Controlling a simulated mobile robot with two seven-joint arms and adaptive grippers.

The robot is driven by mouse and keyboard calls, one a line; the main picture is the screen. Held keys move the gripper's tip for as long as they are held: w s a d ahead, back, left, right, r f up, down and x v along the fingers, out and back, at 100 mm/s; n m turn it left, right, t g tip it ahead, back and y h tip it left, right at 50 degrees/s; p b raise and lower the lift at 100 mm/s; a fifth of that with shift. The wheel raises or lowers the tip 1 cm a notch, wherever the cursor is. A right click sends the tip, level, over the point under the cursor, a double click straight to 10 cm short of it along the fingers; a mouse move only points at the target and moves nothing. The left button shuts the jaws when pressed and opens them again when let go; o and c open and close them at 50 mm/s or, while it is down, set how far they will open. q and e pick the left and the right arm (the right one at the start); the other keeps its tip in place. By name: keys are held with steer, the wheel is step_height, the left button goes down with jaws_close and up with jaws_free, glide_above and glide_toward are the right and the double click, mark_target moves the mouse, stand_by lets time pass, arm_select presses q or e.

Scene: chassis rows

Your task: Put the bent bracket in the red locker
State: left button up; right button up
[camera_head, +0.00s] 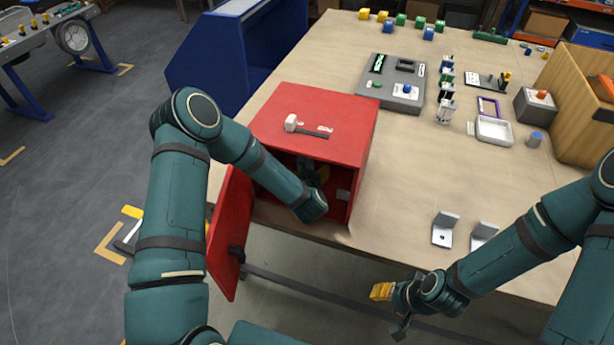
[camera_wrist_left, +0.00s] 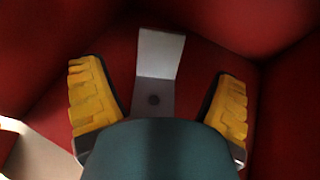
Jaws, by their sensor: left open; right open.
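The red locker (camera_head: 345,112) stands at the table's front left with its door (camera_head: 229,232) swung open. My left arm reaches into it, and the left gripper (camera_wrist_left: 158,78) is mostly hidden there in the head view. In the left wrist view its yellow fingers are apart, one on each side of a grey bent bracket (camera_wrist_left: 159,55) that rests on the red inside of the locker. The bracket's plate has a dark hole, and my wrist covers its near end. My right gripper (camera_head: 391,306) is open and empty off the table's front edge.
Two more bent brackets (camera_head: 445,229) (camera_head: 484,235) stand near the table's front edge. A white-headed mallet (camera_head: 308,127) lies on the locker. A grey board (camera_head: 388,99), a white tray (camera_head: 494,131) and a wooden box (camera_head: 576,105) stand farther back.

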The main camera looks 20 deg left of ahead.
arm_select(q)
steer(key=v, duration=0.5)
steer(key=shift+s+d+r, duration=0.1)
steer(key=shift+s+r, duration=0.05)
steer(key=shift+s, duration=0.1)
steer(key=shift+s, duration=0.1)
